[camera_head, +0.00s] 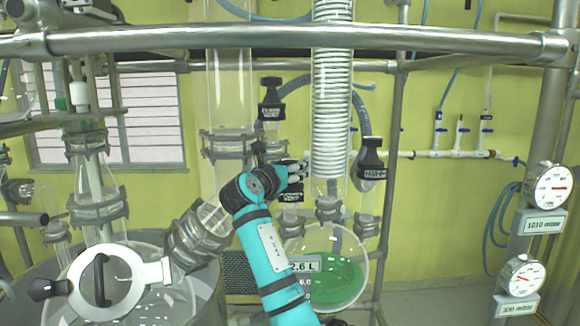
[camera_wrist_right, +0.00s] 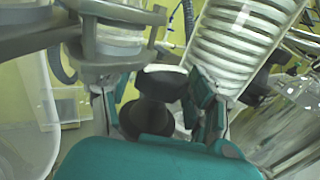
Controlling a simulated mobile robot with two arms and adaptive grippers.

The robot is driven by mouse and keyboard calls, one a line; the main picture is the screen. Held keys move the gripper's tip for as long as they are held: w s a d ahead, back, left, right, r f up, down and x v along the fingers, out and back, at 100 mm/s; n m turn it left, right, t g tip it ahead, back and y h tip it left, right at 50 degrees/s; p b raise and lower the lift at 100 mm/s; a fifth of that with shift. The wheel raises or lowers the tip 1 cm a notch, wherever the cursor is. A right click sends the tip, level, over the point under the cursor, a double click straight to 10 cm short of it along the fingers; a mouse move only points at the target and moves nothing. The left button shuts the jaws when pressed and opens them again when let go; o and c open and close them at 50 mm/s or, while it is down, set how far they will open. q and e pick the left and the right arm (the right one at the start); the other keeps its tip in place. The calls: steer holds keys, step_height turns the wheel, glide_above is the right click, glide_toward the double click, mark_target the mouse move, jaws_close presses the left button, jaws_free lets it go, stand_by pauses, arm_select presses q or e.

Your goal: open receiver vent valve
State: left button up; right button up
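The receiver is a round glass flask (camera_head: 350,290) holding green liquid, with a 2.6 L display on its front. My right gripper (camera_head: 297,170) is above and left of it in the head view, among the glass columns. In the right wrist view a black valve knob (camera_wrist_right: 155,100) stands between the two fingers of my right gripper (camera_wrist_right: 160,110). The fingers are spread on both sides of the knob, and firm contact does not show. A black labelled valve body (camera_head: 290,193) shows just below the gripper. I cannot tell the valve's position. My left gripper is out of view.
Other black valve knobs stand at the upper left (camera_head: 271,103) and right (camera_head: 371,158) of the gripper. A glass coil condenser (camera_head: 332,95) is close on the right. A metal rail (camera_head: 300,36) crosses above. Gauges (camera_head: 552,188) hang at far right.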

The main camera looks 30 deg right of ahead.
steer(key=c, duration=0.8)
steer(key=shift+c, duration=0.2)
steer(key=shift+s+n+t+y, duration=0.1)
steer(key=shift+n+t+y, duration=0.25)
steer(key=shift+t, duration=0.25)
steer(key=n+t+y, duration=0.4)
steer(key=y, duration=0.1)
steer(key=shift+d+r+n+t, duration=0.1)
steer(key=shift+d+n+t, duration=0.15)
steer(key=shift+n+t, duration=0.1)
steer(key=n+t+y, duration=0.1)
steer(key=n+y, duration=0.1)
steer(key=n+t+y, duration=0.1)
steer(key=y, duration=0.2)
steer(key=shift+a+n+t+y, duration=0.1)
steer(key=shift+n+t+y, duration=0.15)
steer(key=shift+n+y, duration=0.15)
steer(key=shift+a+y, duration=0.1)
steer(key=shift+y, duration=0.15)
steer(key=o, duration=1.2)
